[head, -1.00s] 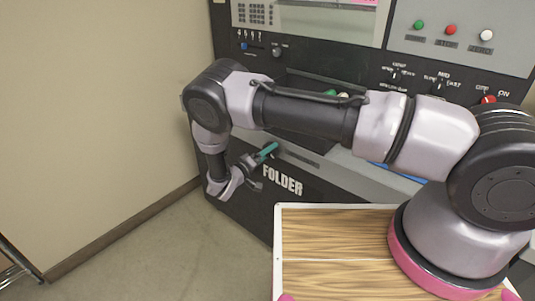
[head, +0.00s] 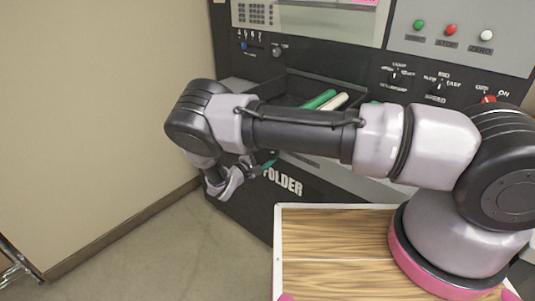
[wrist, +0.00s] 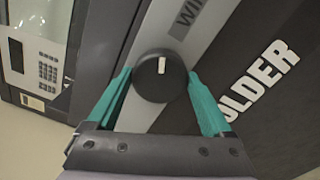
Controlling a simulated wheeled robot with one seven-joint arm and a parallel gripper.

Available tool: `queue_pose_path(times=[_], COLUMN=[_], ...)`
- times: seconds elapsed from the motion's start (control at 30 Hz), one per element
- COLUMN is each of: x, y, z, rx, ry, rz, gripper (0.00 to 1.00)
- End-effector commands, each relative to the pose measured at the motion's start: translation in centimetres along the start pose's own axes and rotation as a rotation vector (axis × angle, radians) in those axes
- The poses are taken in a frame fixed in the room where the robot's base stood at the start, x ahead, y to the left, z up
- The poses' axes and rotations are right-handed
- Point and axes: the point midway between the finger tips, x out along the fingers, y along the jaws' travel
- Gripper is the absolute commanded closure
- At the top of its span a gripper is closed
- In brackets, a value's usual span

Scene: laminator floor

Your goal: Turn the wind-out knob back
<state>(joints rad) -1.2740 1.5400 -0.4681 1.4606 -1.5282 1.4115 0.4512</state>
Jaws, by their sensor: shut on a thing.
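The wind-out knob (wrist: 150,84) is a round black knob with a short white mark. In the wrist view it sits on the grey strip of the machine, beside a label of which "WIN" can be read. The white mark points almost straight up in that picture. My gripper (wrist: 158,76) has its teal fingers on either side of the knob and is shut on it. In the head view my gripper (head: 267,164) is at the machine's lower front, just above the "FOLDER" lettering. My forearm and wrist partly cover this area there.
The machine's dark front (head: 232,205) carries the "FOLDER" lettering. Above my arm is a dark tray (head: 265,93) holding green and cream rolls. Higher up are buttons and dials. A wood-topped surface (head: 330,245) lies front right. Bare floor (head: 170,250) is free at the left.

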Motion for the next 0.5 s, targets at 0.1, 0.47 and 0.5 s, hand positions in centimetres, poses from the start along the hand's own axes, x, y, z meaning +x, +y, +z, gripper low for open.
queue_pose_path(times=[0.1,0.47,0.5], x=[-0.12,-0.14,-0.12], y=[-0.02,-0.02,-0.02], z=[-0.09,-0.09,-0.08], rx=[-0.109,-0.450,-0.488], ry=[0.003,0.003,0.003], rz=[0.000,0.000,0.000], gripper=[0.71,0.71,0.71])
